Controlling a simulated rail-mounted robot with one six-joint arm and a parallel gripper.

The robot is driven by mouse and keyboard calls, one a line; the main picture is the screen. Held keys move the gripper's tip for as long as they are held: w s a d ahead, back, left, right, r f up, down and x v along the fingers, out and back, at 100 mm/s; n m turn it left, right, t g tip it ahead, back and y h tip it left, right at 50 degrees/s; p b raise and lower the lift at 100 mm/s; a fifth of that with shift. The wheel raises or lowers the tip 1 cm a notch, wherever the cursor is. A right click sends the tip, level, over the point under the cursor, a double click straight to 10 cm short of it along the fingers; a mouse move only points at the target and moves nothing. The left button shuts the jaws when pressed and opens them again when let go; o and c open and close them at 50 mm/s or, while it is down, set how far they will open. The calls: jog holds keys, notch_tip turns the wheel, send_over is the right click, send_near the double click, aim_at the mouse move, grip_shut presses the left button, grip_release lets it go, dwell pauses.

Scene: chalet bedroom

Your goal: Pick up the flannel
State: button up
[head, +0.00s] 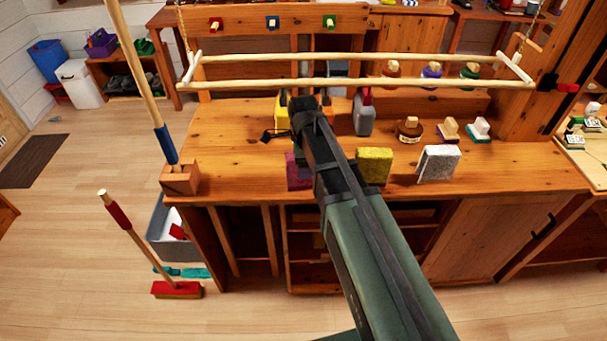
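I cannot tell for sure which thing is the flannel. A purple-magenta block-like piece (297,172) stands at the front edge of the wooden counter (225,140), partly hidden behind my arm. Right of my arm stand a yellow sponge-like block (375,166) and a speckled grey-white block (439,163). My gripper (284,134) is at the far end of my green and black arm, over the middle of the counter. Its dark fingers are small and partly hidden, so I cannot see whether they are open or hold anything.
A pale wooden rack (360,85) hangs across the counter. Behind my gripper are a yellow item (281,112) and a grey bottle (363,115). Several brushes, including a round brown one (409,130), stand to the right. A blue-gripped pole (165,143) rises at the left; the counter's left part is clear.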

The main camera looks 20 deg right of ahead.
jog(key=shift+r, duration=0.15)
jog(key=c, duration=1)
notch_tip(320, 180, up, 20)
jog(key=p, duration=2)
notch_tip(320, 180, down, 5)
jog(key=b, duration=0.5)
